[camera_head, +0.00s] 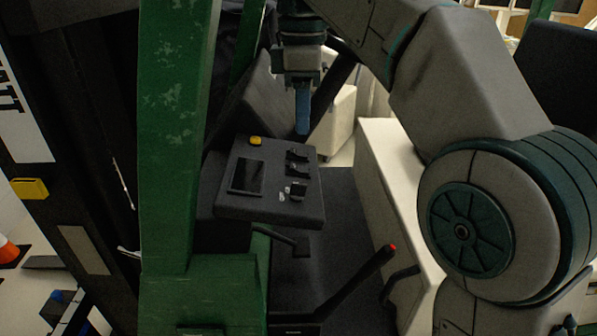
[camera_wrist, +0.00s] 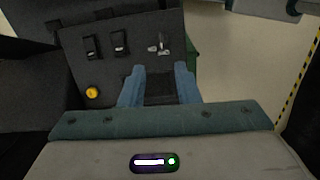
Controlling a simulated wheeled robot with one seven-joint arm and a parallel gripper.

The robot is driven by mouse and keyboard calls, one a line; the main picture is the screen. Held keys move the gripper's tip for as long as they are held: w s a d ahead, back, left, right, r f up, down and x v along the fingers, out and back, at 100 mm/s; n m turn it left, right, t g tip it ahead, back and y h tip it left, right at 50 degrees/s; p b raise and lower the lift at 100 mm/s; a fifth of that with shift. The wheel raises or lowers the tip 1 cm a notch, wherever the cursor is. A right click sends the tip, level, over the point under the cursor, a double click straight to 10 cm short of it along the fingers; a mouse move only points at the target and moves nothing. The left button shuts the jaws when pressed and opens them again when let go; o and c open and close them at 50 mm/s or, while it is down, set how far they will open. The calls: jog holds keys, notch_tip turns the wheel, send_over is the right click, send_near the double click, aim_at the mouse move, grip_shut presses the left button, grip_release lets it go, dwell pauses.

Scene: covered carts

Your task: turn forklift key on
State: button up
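The forklift's dark control panel (camera_head: 232,208) lies below my gripper in the head view. A small dark key-like part with silver bits (camera_head: 297,190) sits near its front right edge. In the wrist view the silver key (camera_wrist: 163,44) is on the panel, just beyond the gap between my fingertips. My gripper (camera_head: 302,130) hangs above the panel's far right corner, pointing down. In the wrist view my gripper's two blue fingers (camera_wrist: 158,68) are spread apart with nothing between them. The fingers look apart from the key. Its exact turn position is too small to tell.
The panel also carries a yellow button (camera_head: 255,141), a dark screen (camera_head: 246,176) and two black rocker switches (camera_head: 297,162). A green post (camera_head: 178,130) stands left of it. A black lever with a red tip (camera_head: 392,248) rises in front, at right.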

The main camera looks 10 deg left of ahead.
aim_at(299, 184)
jog(key=shift+n, duration=0.3)
jog(key=f+b, duration=0.1)
jog(key=f, duration=0.3)
jog(key=f+b, duration=0.1)
jog(key=f, duration=0.3)
jog(key=f+b, duration=0.1)
jog(key=f, duration=0.4)
jog(key=shift+s+a+f, duration=0.1)
jog(key=shift+a, duration=0.2)
grip_shut()
